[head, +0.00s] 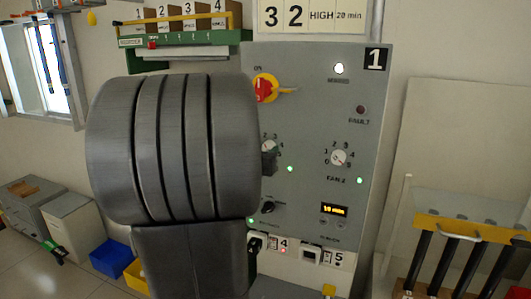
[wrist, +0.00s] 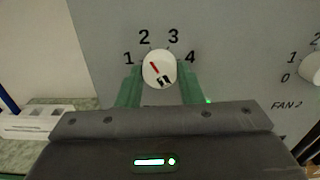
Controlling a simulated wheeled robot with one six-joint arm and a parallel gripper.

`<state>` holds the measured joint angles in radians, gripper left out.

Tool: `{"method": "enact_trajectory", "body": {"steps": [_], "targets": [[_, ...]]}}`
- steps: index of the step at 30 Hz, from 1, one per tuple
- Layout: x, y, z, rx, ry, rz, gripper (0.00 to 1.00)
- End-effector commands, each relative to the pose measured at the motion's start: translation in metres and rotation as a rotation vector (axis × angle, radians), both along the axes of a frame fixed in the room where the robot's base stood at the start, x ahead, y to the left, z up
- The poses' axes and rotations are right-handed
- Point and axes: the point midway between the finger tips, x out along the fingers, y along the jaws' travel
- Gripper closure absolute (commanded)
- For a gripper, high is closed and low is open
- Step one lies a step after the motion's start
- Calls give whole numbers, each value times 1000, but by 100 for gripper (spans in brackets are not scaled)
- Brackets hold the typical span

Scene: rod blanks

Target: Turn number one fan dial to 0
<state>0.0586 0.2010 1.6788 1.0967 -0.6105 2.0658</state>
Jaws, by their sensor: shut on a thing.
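The number one fan dial (wrist: 159,66) is a round white knob on the grey panel, with 1, 2, 3 and 4 printed around it in the wrist view. A red line on its face slants to the upper left, roughly between 1 and 2; a black-and-white mark sits lower on the face. The 0 is not visible there. My gripper (wrist: 160,76) has its green fingers on the left and right of the knob, shut on it. In the head view the dial (head: 268,145) shows only partly, behind my grey arm.
The fan 2 dial (head: 338,157) is close on the right. A red-and-yellow switch (head: 265,88) is above, and a black knob (head: 268,207) and a lit display (head: 334,210) are below. A yellow-edged rack (head: 470,228) of black rods stands at right.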

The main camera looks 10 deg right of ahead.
Motion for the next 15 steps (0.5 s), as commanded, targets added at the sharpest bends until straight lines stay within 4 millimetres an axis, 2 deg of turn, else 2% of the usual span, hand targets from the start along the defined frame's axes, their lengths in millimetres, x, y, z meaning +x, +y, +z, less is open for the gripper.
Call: {"method": "enact_trajectory", "body": {"steps": [15], "targets": [[0, -1, 0, -351, 237, 0, 89]]}}
